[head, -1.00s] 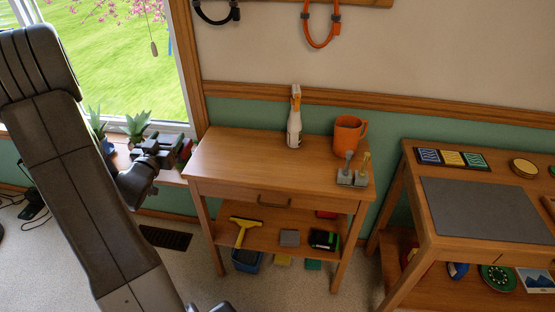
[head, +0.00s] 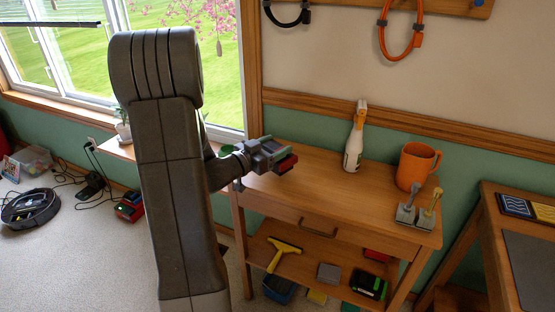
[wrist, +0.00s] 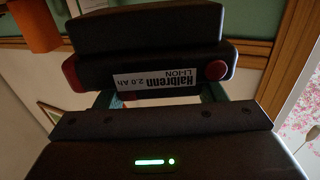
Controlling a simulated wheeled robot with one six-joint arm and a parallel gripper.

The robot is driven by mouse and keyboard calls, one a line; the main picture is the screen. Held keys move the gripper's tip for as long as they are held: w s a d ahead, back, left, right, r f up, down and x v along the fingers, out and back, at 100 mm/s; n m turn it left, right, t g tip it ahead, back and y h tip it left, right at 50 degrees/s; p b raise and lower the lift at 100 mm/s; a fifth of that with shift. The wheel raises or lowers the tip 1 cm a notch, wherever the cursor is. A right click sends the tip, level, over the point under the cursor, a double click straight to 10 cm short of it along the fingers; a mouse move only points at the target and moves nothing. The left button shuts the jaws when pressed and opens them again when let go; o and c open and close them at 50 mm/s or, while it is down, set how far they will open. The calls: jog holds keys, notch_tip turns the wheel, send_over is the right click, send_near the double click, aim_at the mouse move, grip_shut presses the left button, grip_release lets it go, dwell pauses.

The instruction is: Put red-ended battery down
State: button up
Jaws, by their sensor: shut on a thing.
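The red-ended battery (wrist: 150,62) is dark with red ends and a white label reading "Halbrenn 2.0 Ah LI-ION", upside down in the wrist view. My gripper (head: 270,153) is shut on it. In the head view the battery's red end (head: 287,163) shows at the tip of my gripper, over the left part of the wooden cart's top (head: 310,190). I cannot tell the exact height of the battery above the cart top. My arm hides part of the window side.
A white spray bottle (head: 354,142), an orange mug (head: 416,165) and a small grey stand (head: 412,214) occupy the cart's back and right. Its left and middle top look clear. The lower shelf holds a yellow squeegee (head: 283,252) and a green-and-black item (head: 368,285).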

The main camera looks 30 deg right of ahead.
jog(key=shift+f+b, duration=0.35)
jog(key=shift+f, duration=1.25)
jog(key=shift+f, duration=0.2)
jog(key=o, duration=1.3)
jog(key=shift+r, duration=0.2)
jog(key=v, duration=1.2)
jog(key=shift+p, duration=0.45)
